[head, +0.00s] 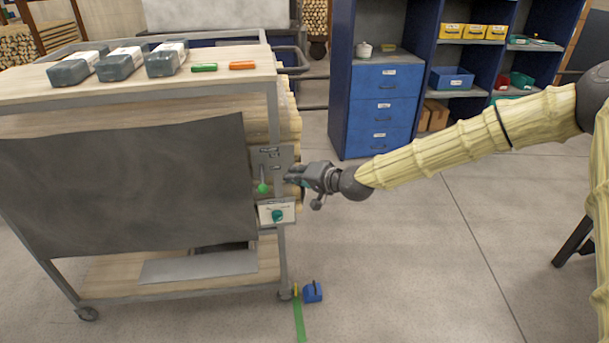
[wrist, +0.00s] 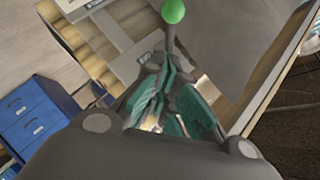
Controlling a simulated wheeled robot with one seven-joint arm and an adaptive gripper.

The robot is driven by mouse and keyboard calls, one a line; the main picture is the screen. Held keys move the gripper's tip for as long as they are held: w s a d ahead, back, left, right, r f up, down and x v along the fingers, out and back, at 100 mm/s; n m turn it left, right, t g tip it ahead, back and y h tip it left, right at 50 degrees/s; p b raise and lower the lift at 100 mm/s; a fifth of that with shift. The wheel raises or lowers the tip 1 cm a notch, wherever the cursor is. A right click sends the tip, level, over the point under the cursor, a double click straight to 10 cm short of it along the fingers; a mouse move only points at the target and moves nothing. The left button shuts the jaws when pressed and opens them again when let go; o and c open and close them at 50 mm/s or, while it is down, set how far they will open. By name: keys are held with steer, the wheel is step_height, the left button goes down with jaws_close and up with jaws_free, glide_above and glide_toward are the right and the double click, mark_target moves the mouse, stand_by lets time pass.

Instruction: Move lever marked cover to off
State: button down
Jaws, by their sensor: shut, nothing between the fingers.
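The lever (head: 263,187) has a green ball knob and hangs down from a grey plate (head: 283,158) on the cart's right post. In the head view the plate's marks are too small to read. My gripper (head: 290,180) is shut and empty, just right of the lever and about level with its knob. In the wrist view the green knob (wrist: 173,11) is at the top edge, and its dark stem reaches down to the teal fingers of my gripper (wrist: 165,75). I cannot tell whether the fingers touch the stem.
A white box with a teal knob (head: 277,215) sits just below the lever. A dark cover (head: 130,185) hangs on the cart's front, left of the plate. Logs stick out behind the post. A blue block (head: 313,292) lies on the floor. The floor to the right is mostly clear.

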mark_target(262, 180)
steer(key=w+a+f+p, duration=0.1)
steer(key=a+f, duration=0.2)
steer(key=a, duration=0.2)
steer(key=shift+w, duration=0.15)
steer(key=shift+f, duration=0.1)
steer(key=shift+a+f, duration=0.1)
